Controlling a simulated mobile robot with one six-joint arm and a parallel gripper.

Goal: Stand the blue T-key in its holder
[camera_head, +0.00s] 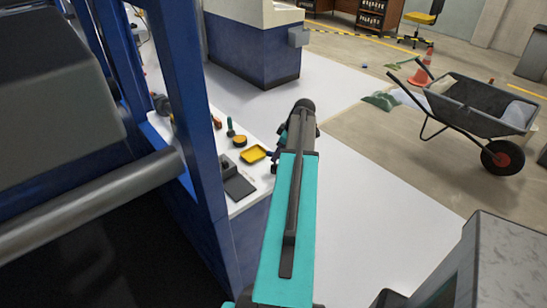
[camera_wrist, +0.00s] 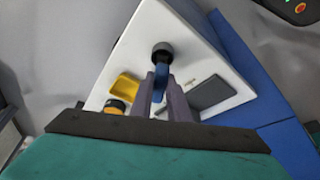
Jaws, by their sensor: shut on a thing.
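My gripper (camera_wrist: 161,98) has its two grey-purple fingers close together over a white bench top in the wrist view. They are shut on the blue T-key (camera_wrist: 160,70), whose blue part shows between and just beyond the fingertips. A dark round cup-like piece (camera_wrist: 162,50) lies at the far end of the blue part. I cannot tell whether it is the holder or whether the key touches it. In the head view my arm covers most of the gripper and the key.
The white bench (camera_head: 241,205) carries a yellow tray (camera_head: 253,154), a dark grey block (camera_head: 237,184) and several small tools. Blue machine posts (camera_head: 190,110) stand close on the left. A wheelbarrow (camera_head: 478,108) stands at the right. The pale floor beside the bench is clear.

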